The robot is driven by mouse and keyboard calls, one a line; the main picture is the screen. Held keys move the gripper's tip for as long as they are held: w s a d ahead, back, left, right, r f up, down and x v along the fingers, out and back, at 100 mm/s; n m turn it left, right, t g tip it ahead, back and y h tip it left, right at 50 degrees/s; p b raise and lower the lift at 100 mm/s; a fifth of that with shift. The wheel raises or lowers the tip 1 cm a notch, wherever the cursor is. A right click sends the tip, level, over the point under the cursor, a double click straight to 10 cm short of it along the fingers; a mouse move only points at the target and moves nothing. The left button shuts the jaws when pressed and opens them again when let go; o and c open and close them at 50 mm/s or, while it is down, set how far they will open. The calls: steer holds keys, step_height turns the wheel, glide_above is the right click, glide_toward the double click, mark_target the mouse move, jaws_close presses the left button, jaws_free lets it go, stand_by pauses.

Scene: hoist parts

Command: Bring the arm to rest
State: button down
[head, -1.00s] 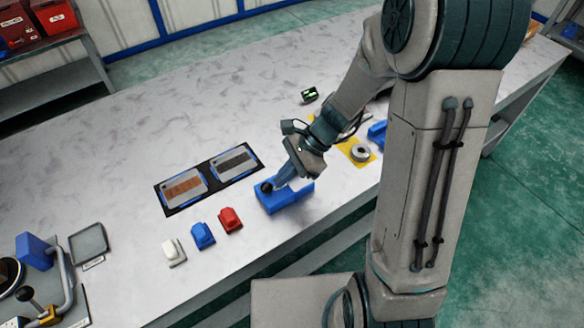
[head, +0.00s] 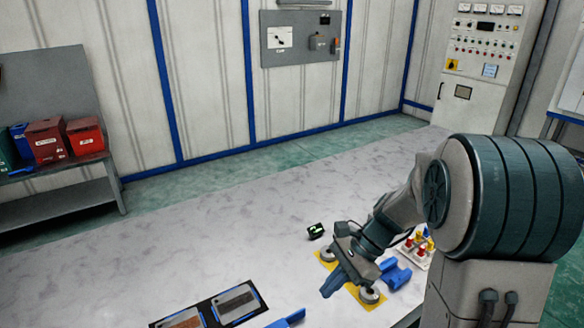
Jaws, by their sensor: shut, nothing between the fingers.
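My gripper (head: 332,290) is at the end of my arm, above the right part of the table (head: 130,265), in front of a yellow mat (head: 371,301). It is shut and empty, with its fingers pointing down and to the left. Two round grey metal parts, a front one (head: 370,294) and a back one (head: 327,254), are on the mat. I cannot tell whether the fingers touch anything. My arm is bent and partly hides the things behind it.
A blue holder (head: 395,275) and a rack with red and yellow pieces (head: 420,246) are close to my wrist. A small black device with a green display (head: 316,231) is behind the mat. A black board with two plates (head: 212,309) is at the front. The table's back left is clear.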

steer(key=s+d+r+n+t+h, duration=0.2)
steer(key=s+r+n+h, duration=0.1)
steer(key=s+n, duration=0.3)
steer(key=s+d+r+n+t+h, duration=0.2)
steer(key=s+r+n+t+h, duration=0.1)
steer(key=n, duration=0.5)
steer(key=s+h, duration=0.1)
steer(key=s, duration=0.1)
steer(key=shift+s+d+r, duration=0.4)
